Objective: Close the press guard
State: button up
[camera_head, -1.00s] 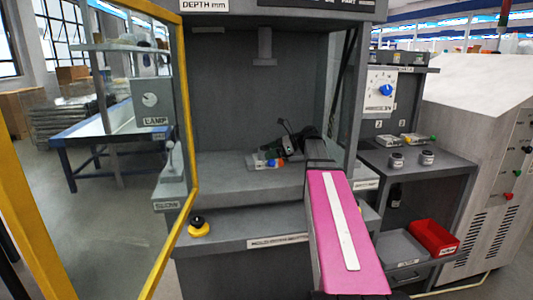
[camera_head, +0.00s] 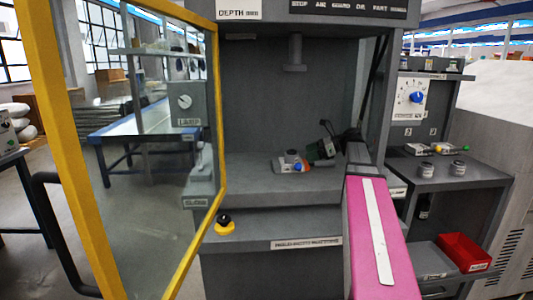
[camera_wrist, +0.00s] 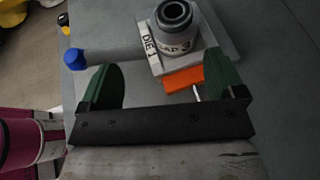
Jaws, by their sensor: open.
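The press guard (camera_head: 221,100) is a clear panel in a yellow frame. It stands swung open at the left of the press, with a black bar handle (camera_head: 42,235) on its outer left side. My gripper (camera_head: 318,150) is inside the press opening, just right of the die fixture (camera_head: 292,158), far from the guard handle. In the wrist view my gripper (camera_wrist: 163,82) has its green fingers apart with nothing held. The die plate (camera_wrist: 222,45), marked DIE 1 and CAP 3, lies just ahead of them. The guard is not recognisable in the wrist view.
A yellow-based black button (camera_head: 225,225) is on the press front. The press ram (camera_head: 296,55) hangs above the bed. At right are a shelf with two small jars (camera_head: 458,169) and a red bin (camera_head: 463,252). Open floor shows through and left of the guard.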

aim_at(34, 19)
jog(key=k+j, duration=0.1)
jog(key=k, duration=0.6)
jog(key=k+j, duration=0.15)
jog(key=k, duration=0.6)
